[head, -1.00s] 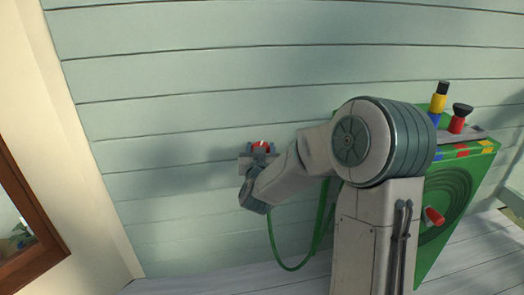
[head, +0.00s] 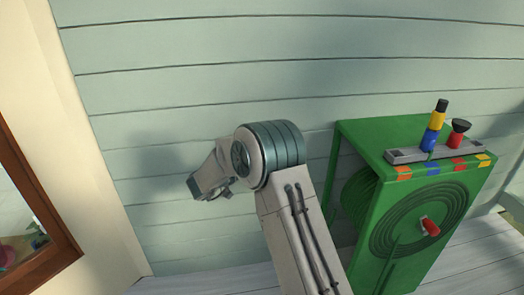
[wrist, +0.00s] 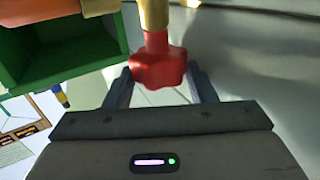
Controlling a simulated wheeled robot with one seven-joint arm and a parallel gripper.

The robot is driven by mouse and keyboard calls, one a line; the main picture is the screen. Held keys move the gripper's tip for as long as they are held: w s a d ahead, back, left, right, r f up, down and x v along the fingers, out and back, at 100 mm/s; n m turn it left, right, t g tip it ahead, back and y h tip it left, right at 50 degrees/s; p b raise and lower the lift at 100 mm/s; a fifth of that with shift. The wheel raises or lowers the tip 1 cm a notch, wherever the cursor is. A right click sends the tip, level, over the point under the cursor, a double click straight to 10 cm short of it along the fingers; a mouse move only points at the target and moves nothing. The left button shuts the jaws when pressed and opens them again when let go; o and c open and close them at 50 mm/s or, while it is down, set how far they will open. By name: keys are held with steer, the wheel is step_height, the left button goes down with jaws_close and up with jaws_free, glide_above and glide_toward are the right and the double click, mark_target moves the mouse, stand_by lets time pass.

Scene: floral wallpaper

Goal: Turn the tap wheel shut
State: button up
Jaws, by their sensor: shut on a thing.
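The red tap wheel (wrist: 158,68) is lobed and sits on a brass stem (wrist: 154,14) in the wrist view. My gripper (wrist: 160,76) is shut on the wheel, with one finger on its left side and one on its right. In the head view my arm covers the place of the tap, so the wheel and fingertips are hidden there. I cannot tell how far the wheel is turned.
A green hose reel box (head: 360,135) stands to the right of my arm, with a red crank knob (head: 430,227). A grey tray (head: 405,156) on top holds nozzles (head: 432,130). A brown-framed window (head: 62,245) is at the left. The plank wall (head: 200,60) is bare above.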

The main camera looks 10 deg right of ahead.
steer(key=shift+w+m+g+h+p, duration=0.15)
steer(key=shift+m+g+h+p, duration=0.75)
steer(key=shift+g, duration=0.7)
steer(key=shift+m, duration=0.4)
steer(key=o, duration=1)
